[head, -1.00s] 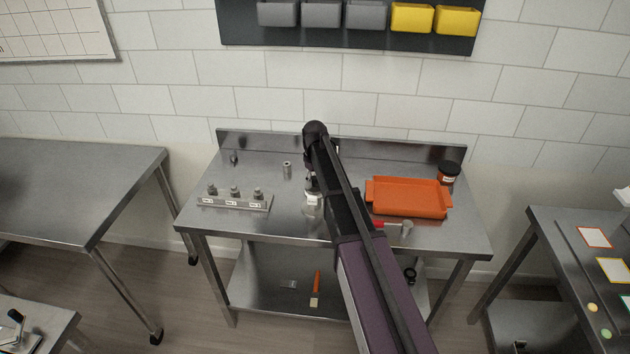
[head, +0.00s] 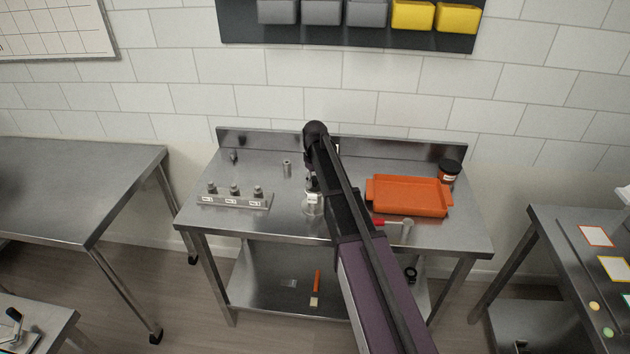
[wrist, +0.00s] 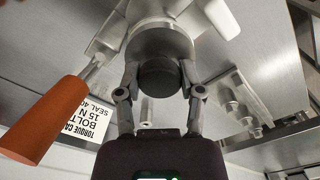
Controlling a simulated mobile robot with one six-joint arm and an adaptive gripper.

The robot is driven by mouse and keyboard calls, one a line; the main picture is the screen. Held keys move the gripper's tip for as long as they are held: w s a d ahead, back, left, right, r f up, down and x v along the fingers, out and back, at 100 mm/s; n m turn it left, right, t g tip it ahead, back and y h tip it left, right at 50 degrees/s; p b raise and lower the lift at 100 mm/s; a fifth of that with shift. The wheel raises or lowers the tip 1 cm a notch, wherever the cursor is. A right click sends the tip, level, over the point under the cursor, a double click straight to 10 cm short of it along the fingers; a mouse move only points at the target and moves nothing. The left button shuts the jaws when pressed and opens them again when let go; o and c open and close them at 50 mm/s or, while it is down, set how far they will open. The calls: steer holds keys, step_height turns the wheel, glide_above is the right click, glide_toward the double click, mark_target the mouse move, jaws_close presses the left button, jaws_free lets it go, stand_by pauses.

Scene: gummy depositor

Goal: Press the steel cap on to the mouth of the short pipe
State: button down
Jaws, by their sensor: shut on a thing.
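In the wrist view my gripper (wrist: 159,75) has its two fingertips on either side of a dark round piece (wrist: 158,78), which looks like the steel cap, seen end-on. Directly beyond it is a wider steel cylinder (wrist: 160,38), which may be the short pipe or its fitting. The dark piece overlaps it, so I cannot tell whether they touch or how well they line up. In the head view my arm hides the gripper's jaws and most of the cap. A steel fitting with a white label (head: 312,199) shows just below the arm's end.
On the steel table (head: 300,228) are a rack with several knobs (head: 235,200), a small upright cylinder (head: 287,168), an orange tray (head: 410,196), a dark jar (head: 449,171) and a red-handled tool (head: 390,223). An orange handle (wrist: 45,120) and torque card (wrist: 80,113) show in the wrist view.

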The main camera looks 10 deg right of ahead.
steer(key=shift+c, duration=0.7)
jaws_free()
steer(key=shift+r, duration=0.1)
